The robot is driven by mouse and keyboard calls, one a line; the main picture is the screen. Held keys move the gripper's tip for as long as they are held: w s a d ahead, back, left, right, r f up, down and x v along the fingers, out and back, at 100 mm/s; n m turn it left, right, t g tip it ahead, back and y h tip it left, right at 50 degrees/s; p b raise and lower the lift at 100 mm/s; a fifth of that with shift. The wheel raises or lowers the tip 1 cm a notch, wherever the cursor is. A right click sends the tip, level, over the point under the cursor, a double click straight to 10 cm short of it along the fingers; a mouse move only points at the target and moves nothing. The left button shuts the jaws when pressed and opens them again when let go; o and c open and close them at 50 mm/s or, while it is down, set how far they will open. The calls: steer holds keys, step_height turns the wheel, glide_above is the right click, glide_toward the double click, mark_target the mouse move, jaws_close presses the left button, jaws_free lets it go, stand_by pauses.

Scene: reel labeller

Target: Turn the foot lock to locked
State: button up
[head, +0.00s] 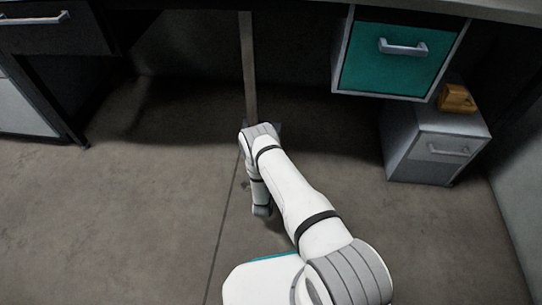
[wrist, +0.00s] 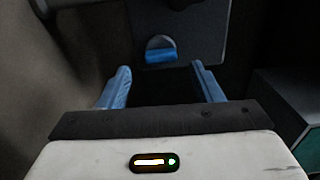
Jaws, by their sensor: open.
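In the wrist view, a small round knob (wrist: 160,48) with a grey upper half and a blue bar across its lower part sits on a dark plate (wrist: 205,30). It looks like the foot lock; I see no label showing which position is locked. My gripper (wrist: 160,70) is open, with its two blue fingers apart and nothing visible between them. The knob appears beyond the fingertips, roughly centred between them; I cannot tell the exact gap. In the head view my arm reaches low under the bench, and the gripper and knob are hidden there.
In the head view, a teal-fronted drawer (head: 375,72) hangs under the bench at right. Below it stands a grey cabinet (head: 420,160) with a yellow object (head: 457,98) on top. A post (head: 248,65) rises behind my arm. The floor (head: 110,220) at left is clear.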

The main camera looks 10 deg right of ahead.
steer(key=p+v, duration=0.1)
steer(key=v, duration=0.3)
steer(key=shift+s, duration=0.1)
stand_by(0.4)
